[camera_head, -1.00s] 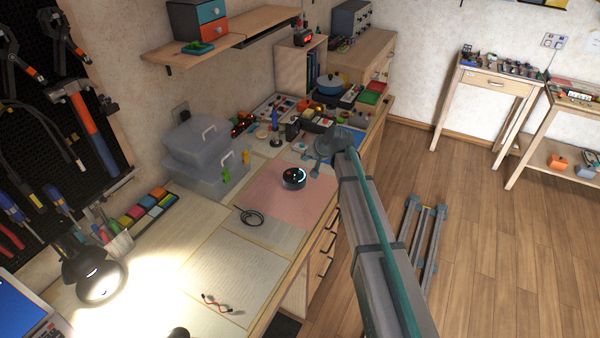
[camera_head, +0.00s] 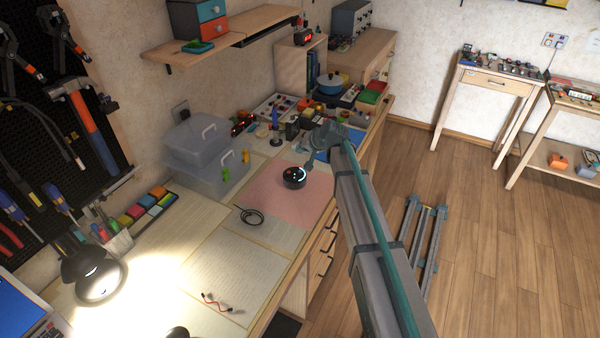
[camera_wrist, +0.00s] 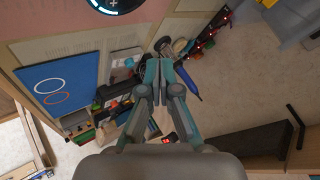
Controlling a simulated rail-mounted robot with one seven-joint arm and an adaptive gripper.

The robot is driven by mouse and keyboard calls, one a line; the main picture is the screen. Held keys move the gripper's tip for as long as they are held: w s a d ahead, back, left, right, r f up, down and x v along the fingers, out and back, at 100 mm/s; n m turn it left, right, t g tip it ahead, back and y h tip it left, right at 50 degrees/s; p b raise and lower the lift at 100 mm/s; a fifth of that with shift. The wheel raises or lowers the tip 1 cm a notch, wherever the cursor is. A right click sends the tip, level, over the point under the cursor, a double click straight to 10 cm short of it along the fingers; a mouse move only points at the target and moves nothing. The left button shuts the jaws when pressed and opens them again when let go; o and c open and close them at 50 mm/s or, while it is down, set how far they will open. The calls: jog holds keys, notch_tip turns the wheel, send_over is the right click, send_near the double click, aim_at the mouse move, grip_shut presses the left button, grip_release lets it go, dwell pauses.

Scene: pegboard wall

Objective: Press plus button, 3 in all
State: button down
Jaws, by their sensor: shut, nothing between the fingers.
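A round black device (camera_head: 294,178) with a lit ring on its top sits on the pink mat (camera_head: 262,192) on the workbench. In the wrist view the device (camera_wrist: 117,4) shows at the top edge, cut off by the frame. Light marks show on its face, but I cannot make out the plus button clearly. My gripper (camera_head: 303,150) is above the bench, beyond the device in the head view and apart from it. In the wrist view my gripper (camera_wrist: 159,66) has its fingers together with nothing between them.
A blue sheet with rings (camera_wrist: 60,85) and cluttered tools lie near my gripper. Clear plastic boxes (camera_head: 205,160) stand left of the mat. A black cable (camera_head: 249,215) lies in front. A wall shelf (camera_head: 222,42) hangs above the bench. Papers (camera_head: 235,270) cover the near bench.

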aim_at(301, 171)
jog(key=shift+f+b, duration=1.55)
jog(key=shift+f, duration=2.15)
jog(key=shift+f, duration=0.1)
jog(key=shift+f+b, duration=0.3)
jog(key=shift+b, duration=0.1)
jog(key=shift+f, duration=0.35)
jog(key=shift+r, duration=0.75)
jog(key=shift+r+p, duration=1)
jog(key=shift+r, duration=1.55)
